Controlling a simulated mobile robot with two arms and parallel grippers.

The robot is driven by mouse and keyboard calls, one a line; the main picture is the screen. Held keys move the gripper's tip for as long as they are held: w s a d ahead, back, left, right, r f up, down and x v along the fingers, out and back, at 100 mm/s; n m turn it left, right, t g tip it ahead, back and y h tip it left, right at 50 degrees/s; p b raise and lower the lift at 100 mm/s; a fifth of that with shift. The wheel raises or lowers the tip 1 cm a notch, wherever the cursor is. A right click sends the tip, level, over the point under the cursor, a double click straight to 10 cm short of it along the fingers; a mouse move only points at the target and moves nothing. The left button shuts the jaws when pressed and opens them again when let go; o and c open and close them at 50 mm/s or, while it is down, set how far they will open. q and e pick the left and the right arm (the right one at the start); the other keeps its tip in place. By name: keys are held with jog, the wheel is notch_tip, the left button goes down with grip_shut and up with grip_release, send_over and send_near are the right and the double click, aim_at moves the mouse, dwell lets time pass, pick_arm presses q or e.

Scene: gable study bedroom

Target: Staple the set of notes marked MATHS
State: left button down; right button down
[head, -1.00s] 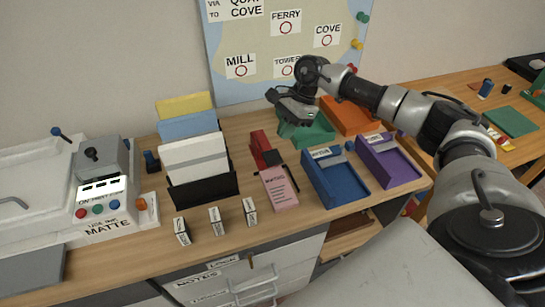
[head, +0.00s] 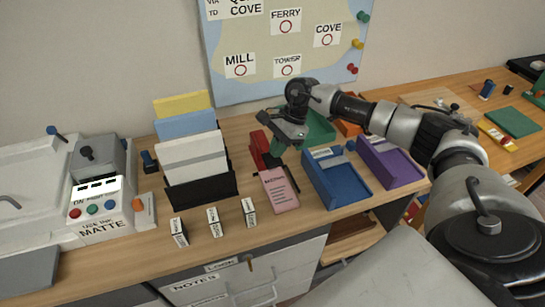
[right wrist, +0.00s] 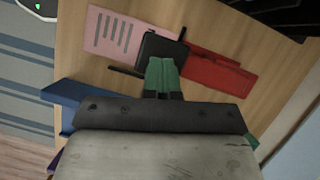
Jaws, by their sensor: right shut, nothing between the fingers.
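The set of notes (head: 279,193) is a pink sheet on the desk, with a heading too small to read surely and lines of text. A red stapler (head: 258,145) with a black front part stands behind it. In the right wrist view the black part (right wrist: 158,49) overlaps one end of the pink notes (right wrist: 112,36), and the red body (right wrist: 225,75) extends to the right. My right gripper (head: 277,151) is above the stapler, its green fingers shut and empty. The fingers (right wrist: 162,76) are close to the black part; I cannot tell whether they touch. My left gripper is out of view.
A blue tray (head: 343,193) and a purple tray (head: 400,174) stand right of the notes, with a green tray (head: 320,129) behind. A file rack (head: 205,188) stands left. Several small labelled blocks (head: 213,221) line the front. An open drawer (head: 350,245) is below the desk.

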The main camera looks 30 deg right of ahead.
jog(key=shift+f+b, duration=0.55)
jog(key=shift+f, duration=0.35)
jog(key=shift+s+r, duration=0.1)
jog(key=d, duration=0.1)
jog(key=d+r, duration=0.1)
jog(key=d, duration=0.1)
jog(key=shift+b, duration=0.3)
jog(key=v, duration=1.1)
jog(key=shift+b, duration=0.45)
jog(key=shift+f, duration=0.2)
